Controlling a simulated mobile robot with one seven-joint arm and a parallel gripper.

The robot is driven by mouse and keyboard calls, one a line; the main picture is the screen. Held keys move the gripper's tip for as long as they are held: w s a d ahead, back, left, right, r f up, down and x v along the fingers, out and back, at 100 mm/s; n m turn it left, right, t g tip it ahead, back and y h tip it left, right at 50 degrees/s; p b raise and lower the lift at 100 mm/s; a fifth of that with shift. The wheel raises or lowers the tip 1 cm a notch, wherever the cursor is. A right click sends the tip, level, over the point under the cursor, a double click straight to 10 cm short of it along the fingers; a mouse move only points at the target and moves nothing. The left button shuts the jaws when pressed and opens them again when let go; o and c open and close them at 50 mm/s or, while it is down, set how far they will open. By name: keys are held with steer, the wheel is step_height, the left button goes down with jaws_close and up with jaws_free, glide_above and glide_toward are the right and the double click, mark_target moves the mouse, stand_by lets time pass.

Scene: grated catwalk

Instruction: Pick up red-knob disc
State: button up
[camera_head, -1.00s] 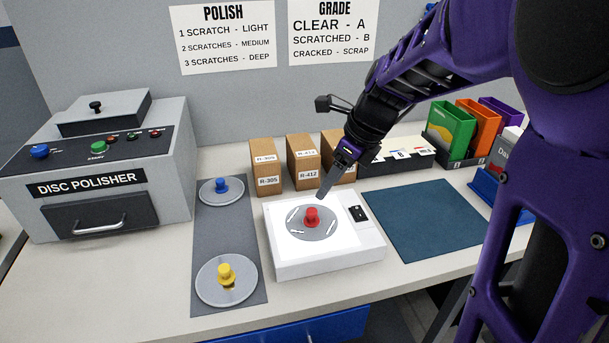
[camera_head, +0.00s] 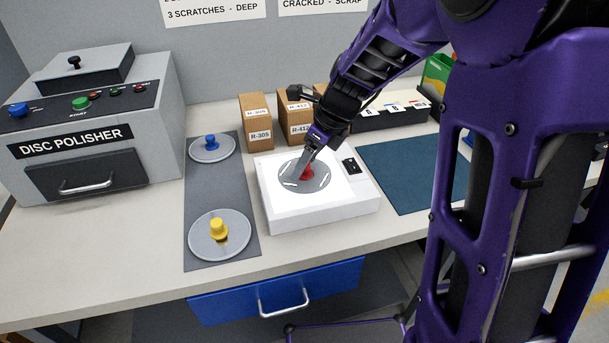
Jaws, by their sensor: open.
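The red-knob disc (camera_head: 318,183) is a grey disc with several light scratch marks, lying flat on the lit white box (camera_head: 325,212). Its red knob (camera_head: 309,174) stands at the centre and is partly hidden by my gripper. My gripper (camera_head: 305,167) comes down from the upper right, with its fingertips at the knob. The jaws are open; I cannot tell whether the fingers touch the knob or straddle it.
A yellow-knob disc (camera_head: 220,246) and a blue-knob disc (camera_head: 212,151) lie on the grey mat (camera_head: 204,186). The disc polisher (camera_head: 100,120) stands left. Cardboard boxes (camera_head: 256,123) and a card tray (camera_head: 390,132) stand behind. The blue mat (camera_head: 408,180) is bare.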

jaws_close()
steer(key=shift+r, duration=0.1)
